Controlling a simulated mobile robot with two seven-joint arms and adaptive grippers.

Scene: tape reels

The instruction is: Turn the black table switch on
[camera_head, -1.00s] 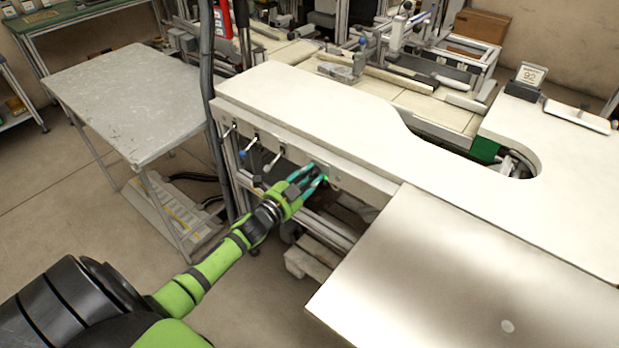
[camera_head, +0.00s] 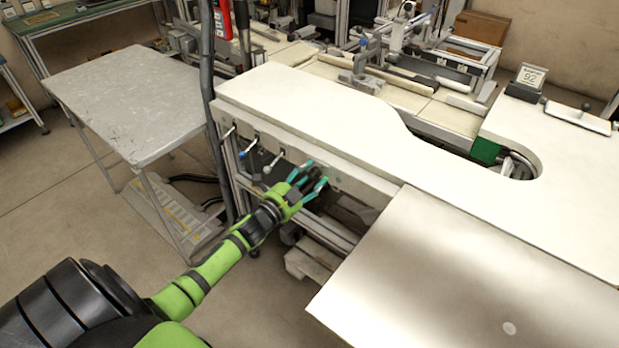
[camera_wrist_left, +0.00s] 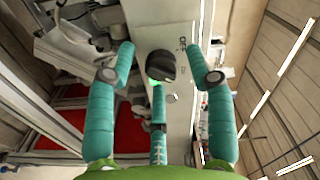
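The black table switch (camera_wrist_left: 160,66) is a round knob on the white front panel (camera_wrist_left: 145,22) of the workbench. In the wrist view small dark lettering that looks like OFF (camera_wrist_left: 182,46) is beside it. My left gripper (camera_head: 316,173) has three teal fingers and reaches to the panel under the tabletop. In the wrist view its fingers (camera_wrist_left: 161,48) are spread wide, with two on either side of the knob and one below. Clear gaps show between the side fingers and the knob. In the head view the fingers largely hide the knob. My right gripper is out of view.
Several small levers (camera_head: 247,148) stick out of the panel left of my gripper. The white tabletop (camera_head: 300,100) overhangs close above it. A metal plate (camera_head: 470,280) lies to the right, and a grey side table (camera_head: 130,100) stands left. A black cable (camera_head: 208,90) hangs between them.

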